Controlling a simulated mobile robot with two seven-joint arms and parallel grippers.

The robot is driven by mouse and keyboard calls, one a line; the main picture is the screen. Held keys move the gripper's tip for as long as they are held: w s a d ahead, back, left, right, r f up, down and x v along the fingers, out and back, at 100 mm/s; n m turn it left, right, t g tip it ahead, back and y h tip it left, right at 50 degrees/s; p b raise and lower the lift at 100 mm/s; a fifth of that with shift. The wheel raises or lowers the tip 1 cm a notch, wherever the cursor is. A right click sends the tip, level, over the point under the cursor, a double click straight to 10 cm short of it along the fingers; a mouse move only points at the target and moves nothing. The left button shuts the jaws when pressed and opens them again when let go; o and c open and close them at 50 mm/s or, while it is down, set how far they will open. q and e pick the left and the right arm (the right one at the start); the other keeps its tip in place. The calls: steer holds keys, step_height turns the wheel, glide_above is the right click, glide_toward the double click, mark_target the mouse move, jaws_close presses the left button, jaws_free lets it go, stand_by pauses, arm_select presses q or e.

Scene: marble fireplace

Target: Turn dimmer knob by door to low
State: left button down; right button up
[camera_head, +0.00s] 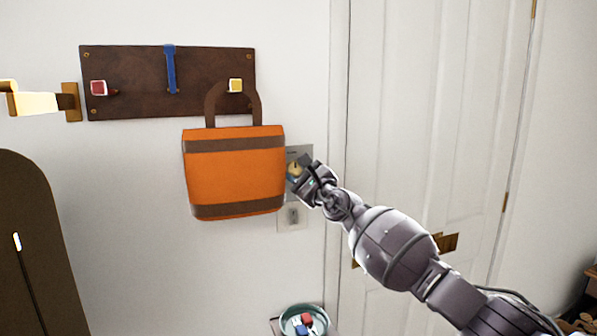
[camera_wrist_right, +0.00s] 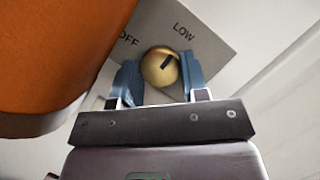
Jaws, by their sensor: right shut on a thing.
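The dimmer knob is a round brass knob (camera_wrist_right: 157,68) with a dark pointer line, on a grey plate (camera_wrist_right: 203,38) marked OFF and LOW. In the right wrist view its pointer line slants up and to the right, toward the LOW side. My right gripper (camera_wrist_right: 158,78) has its two blue fingertips on either side of the knob, shut on it. In the head view my right gripper (camera_head: 300,172) reaches the plate beside the white door (camera_head: 430,110). My left gripper is not in view.
An orange bag (camera_head: 235,170) hangs from a dark hook board (camera_head: 135,75) just left of the plate, close to my right gripper. A second wall plate (camera_head: 292,215) sits below. A bowl (camera_head: 304,318) with small items stands lower down.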

stand_by(0.3)
steer(key=o, duration=0.9)
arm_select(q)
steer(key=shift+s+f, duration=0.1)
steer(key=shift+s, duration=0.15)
arm_select(e)
steer(key=shift+o, duration=0.2)
steer(key=shift+s+d+p, duration=0.3)
steer(key=shift+s+p, duration=0.15)
steer(key=shift+p, duration=0.1)
arm_select(q)
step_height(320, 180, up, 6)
steer(key=p, duration=0.5)
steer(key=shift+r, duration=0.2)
arm_select(e)
steer(key=v, duration=0.9)
steer(key=shift+s+d+f, duration=0.2)
steer(key=shift+s, duration=0.1)
